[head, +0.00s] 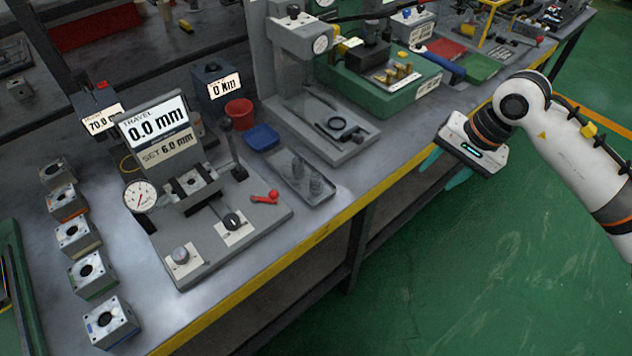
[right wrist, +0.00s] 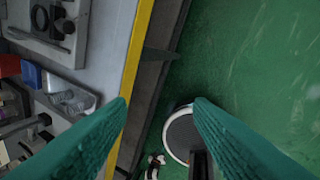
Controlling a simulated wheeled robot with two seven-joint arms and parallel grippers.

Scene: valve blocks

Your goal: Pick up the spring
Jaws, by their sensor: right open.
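My right gripper (head: 445,170) has teal fingers, is open and empty, and hangs beyond the bench's yellow front edge, to the right of the tray. In the right wrist view its fingers (right wrist: 160,102) are spread apart over the green floor. My left gripper is not in view.
A test fixture with displays (head: 158,130) and a red-handled part (head: 264,198) stands left of the tray. A blue bin (head: 262,137) and red cup (head: 239,113) are behind it. A grey press (head: 300,40) stands behind right. Several valve blocks (head: 74,236) line the left.

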